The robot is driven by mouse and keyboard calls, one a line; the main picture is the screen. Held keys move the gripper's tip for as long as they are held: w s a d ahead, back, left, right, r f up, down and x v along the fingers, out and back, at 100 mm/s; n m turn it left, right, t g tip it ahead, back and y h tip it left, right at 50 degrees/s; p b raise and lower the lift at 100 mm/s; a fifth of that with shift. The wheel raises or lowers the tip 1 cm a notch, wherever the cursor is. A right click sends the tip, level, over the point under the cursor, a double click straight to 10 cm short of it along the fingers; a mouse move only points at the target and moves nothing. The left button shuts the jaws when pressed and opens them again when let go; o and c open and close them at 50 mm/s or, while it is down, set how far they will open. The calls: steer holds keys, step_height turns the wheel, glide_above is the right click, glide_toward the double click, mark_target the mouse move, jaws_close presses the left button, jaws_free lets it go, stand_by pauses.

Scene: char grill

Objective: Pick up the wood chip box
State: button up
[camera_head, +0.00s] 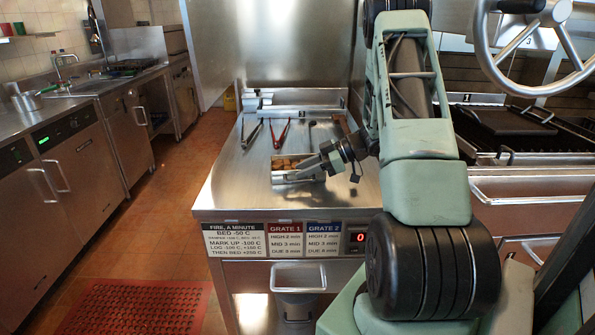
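The wood chip box (292,180) is a small metal box with brown chips showing inside. It sits on the steel counter (235,190), near the middle. My gripper (327,163) reaches down from the right to the right side of the box. Its fingertips overlap the box's right end in this view. The fingers are small and seen from the side, so I cannot tell whether they touch the box or how wide they are apart. Part of the box's right side is hidden behind my gripper.
Black-handled tongs (252,133), red-handled tongs (281,133) and a dark utensil (311,135) lie behind the box. The grill (520,135) with a large wheel (535,50) above it is at the right. The counter's left front is clear. A red mat (135,307) lies on the floor.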

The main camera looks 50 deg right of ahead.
steer(key=shift+w+a+f, duration=0.2)
steer(key=shift+w, duration=0.1)
steer(key=shift+c, duration=0.3)
jaws_close()
steer(key=shift+r, duration=0.1)
